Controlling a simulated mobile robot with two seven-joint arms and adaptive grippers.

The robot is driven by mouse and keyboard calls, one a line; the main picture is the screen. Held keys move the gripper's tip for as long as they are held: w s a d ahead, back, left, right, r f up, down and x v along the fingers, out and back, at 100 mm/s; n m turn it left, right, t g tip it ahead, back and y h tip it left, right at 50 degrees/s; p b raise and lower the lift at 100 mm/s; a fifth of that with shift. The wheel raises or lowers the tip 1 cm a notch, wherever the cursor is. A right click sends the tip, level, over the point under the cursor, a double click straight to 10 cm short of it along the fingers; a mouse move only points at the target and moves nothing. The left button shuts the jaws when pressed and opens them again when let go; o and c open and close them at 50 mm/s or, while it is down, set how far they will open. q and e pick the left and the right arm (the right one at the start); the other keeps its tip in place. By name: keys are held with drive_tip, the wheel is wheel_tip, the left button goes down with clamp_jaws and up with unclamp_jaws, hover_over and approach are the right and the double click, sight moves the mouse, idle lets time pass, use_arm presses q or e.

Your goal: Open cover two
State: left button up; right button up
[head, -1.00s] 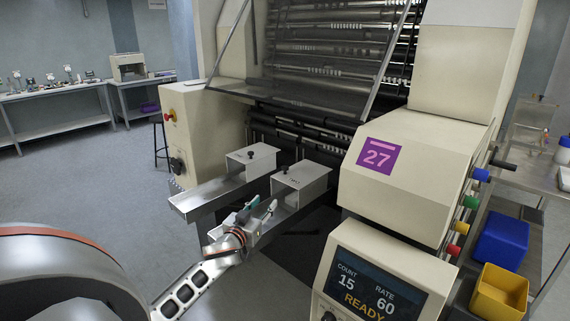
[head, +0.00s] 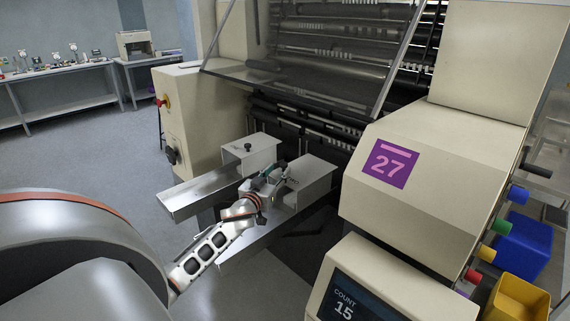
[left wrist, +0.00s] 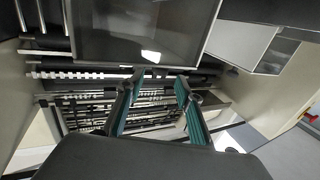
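Two grey metal box covers stand on channels in front of the machine: a left cover (head: 252,157) with a black knob (head: 248,147) on top, and a right cover (head: 313,178). The number on each cover is too small to read. My left gripper (head: 273,176) is at the near left side of the right cover's top, hiding that cover's knob. In the left wrist view its two teal-padded fingers (left wrist: 158,100) are apart with nothing between them. A grey cover panel (left wrist: 140,30) lies just beyond the fingertips there. Contact cannot be told. My right gripper is not in view.
A tilted clear guard (head: 300,85) hangs above the covers before the rollers. Blue (head: 522,245) and yellow (head: 518,300) bins are at far right. Floor at left is clear.

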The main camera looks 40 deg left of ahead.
sight(282, 166)
use_arm(q)
drive_tip(key=x, duration=0.5)
drive_tip(key=shift+w+a, duration=0.15)
drive_tip(key=shift+w, duration=0.15)
clamp_jaws()
